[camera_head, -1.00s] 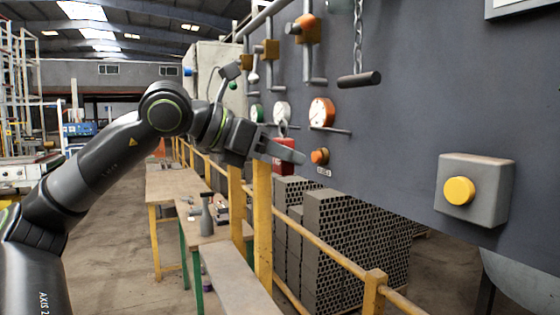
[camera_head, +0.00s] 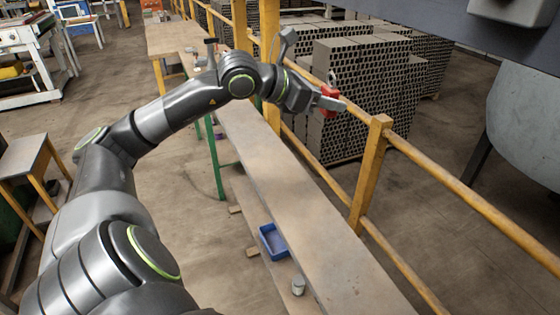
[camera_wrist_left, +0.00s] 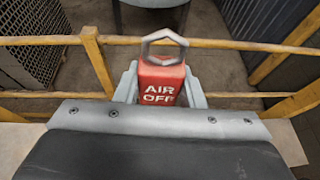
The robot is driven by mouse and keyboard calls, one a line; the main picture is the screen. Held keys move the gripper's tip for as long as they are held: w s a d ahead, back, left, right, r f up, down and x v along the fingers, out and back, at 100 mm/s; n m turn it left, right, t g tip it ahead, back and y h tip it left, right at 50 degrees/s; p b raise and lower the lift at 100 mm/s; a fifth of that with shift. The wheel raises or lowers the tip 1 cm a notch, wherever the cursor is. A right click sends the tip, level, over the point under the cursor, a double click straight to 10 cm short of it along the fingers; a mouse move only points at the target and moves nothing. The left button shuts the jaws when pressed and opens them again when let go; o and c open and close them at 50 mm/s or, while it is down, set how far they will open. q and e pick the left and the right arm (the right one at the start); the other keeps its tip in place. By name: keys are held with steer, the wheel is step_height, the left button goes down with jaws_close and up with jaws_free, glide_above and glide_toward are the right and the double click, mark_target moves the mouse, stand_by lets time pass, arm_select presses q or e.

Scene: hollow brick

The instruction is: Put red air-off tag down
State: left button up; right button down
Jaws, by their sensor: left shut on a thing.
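The red air-off tag (camera_wrist_left: 160,82) is held between the fingers of my left gripper (camera_wrist_left: 160,92) in the left wrist view. It reads "AIR OFF" in white and has a grey metal loop (camera_wrist_left: 165,38) at its top. In the head view the red tag (camera_head: 331,100) shows small at the tip of my left gripper (camera_head: 330,103), above the area where the long bench (camera_head: 300,200) meets the yellow railing. The gripper is shut on the tag. My right gripper is not in view.
A yellow railing (camera_head: 372,165) runs along the right side of the bench. Stacked hollow bricks (camera_head: 365,75) stand behind it. A blue tray (camera_head: 273,241) and a small cup (camera_head: 298,285) sit at the bench's left side, low down. Most of the bench top is bare.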

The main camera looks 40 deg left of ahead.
arm_select(q)
step_height(320, 180, down, 15)
steer(key=s+d+b, duration=0.2)
steer(key=d, duration=0.1)
steer(key=n, duration=0.1)
glide_above(315, 238)
step_height(315, 238, down, 8)
steer(key=shift+y, duration=0.5)
step_height(315, 238, down, 6)
steer(key=shift+r, duration=0.1)
steer(key=shift+t, duration=0.3)
steer(key=shift+f, duration=2.25)
steer(key=shift+f+b, duration=0.15)
steer(key=shift+b, duration=0.25)
steer(key=o, duration=1)
